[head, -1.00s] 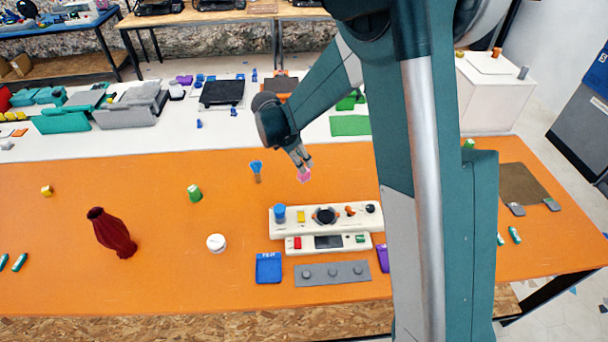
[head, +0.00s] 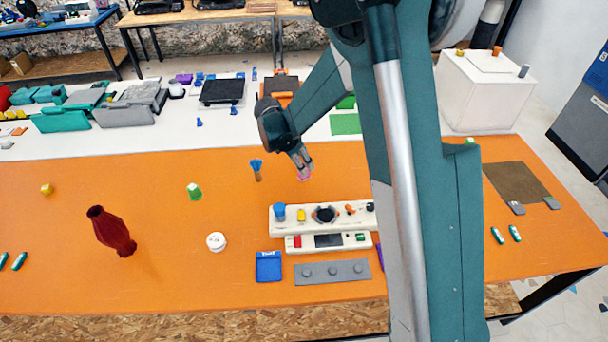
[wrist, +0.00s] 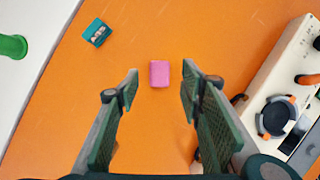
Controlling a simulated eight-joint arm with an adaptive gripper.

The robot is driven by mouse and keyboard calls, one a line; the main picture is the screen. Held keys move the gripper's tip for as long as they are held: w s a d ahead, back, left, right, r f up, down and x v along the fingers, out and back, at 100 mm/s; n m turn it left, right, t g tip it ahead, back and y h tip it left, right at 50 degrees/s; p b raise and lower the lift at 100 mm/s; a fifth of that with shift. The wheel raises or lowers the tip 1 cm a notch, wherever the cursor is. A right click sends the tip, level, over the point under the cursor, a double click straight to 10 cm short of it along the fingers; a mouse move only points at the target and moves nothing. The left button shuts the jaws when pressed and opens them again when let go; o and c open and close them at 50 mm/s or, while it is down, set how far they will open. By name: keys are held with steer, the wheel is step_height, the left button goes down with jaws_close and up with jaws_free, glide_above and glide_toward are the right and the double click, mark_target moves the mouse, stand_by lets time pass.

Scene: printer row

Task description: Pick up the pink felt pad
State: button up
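The pink felt pad (wrist: 159,74) lies flat on the orange table, in the upper middle of the wrist view. In the head view the pad (head: 305,175) shows as a small pink patch just below my fingertips and is partly hidden by them. My gripper (wrist: 160,80) is open and empty, with one finger on each side of the pad's line in the wrist view. In the head view my gripper (head: 303,164) points down at the pad. I cannot tell the exact height between the fingertips and the pad.
A white control panel (head: 286,222) with knobs stands nearer the front, right of the pad in the wrist view. A blue-topped brush-like object (head: 256,169) stands left of my gripper. A small teal block (wrist: 97,33) lies beyond the pad. Orange table around the pad is clear.

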steer(key=shift+b+x, duration=0.45)
steer(key=shift+x, duration=2.1)
steer(key=shift+a, duration=0.15)
steer(key=c, duration=1)
